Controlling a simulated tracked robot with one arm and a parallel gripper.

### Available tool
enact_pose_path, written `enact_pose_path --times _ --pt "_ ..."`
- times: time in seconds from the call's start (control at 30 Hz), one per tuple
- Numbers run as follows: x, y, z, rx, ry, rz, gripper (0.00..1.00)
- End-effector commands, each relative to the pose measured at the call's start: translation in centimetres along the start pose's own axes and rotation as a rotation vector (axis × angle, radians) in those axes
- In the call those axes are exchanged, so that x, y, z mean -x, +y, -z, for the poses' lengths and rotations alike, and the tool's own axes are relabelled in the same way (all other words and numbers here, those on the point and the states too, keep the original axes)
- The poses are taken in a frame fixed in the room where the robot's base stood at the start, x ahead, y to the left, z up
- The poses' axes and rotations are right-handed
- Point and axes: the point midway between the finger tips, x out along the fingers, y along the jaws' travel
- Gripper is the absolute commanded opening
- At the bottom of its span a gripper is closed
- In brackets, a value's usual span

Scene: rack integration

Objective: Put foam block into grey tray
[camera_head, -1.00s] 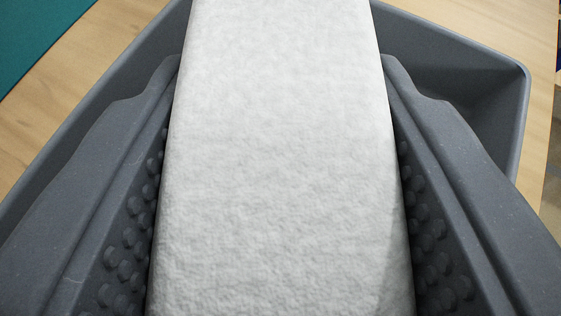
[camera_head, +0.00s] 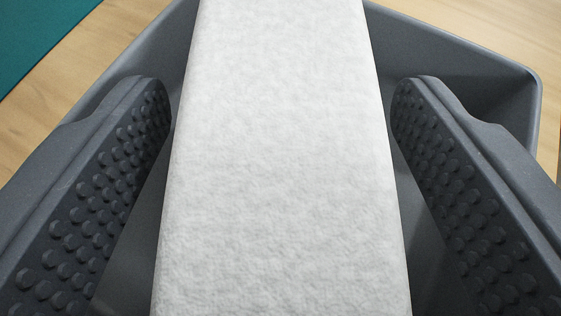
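The white foam block (camera_head: 280,150) fills the middle of the view, running from the bottom edge up past the top edge. The grey tray (camera_head: 470,62) lies around and below it, with its walls showing on the left and right. My gripper (camera_head: 281,95) is open, one studded finger on each side of the block. A gap shows between each finger and the block. The block's underside is hidden, so I cannot see how it rests on the tray floor.
A light wooden table (camera_head: 135,30) surrounds the tray. A teal mat (camera_head: 35,35) lies at the upper left. The tray's walls stand close outside my fingers.

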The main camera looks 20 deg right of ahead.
Motion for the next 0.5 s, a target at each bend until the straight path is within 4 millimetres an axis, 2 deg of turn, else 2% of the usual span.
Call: enact_pose_path --times 0.27,0.5 --pt "0.6 0.0 0.0 0.001 -0.001 0.001 0.66" --pt "3.5 -0.1 0.0 0.001 -0.001 0.002 0.66"
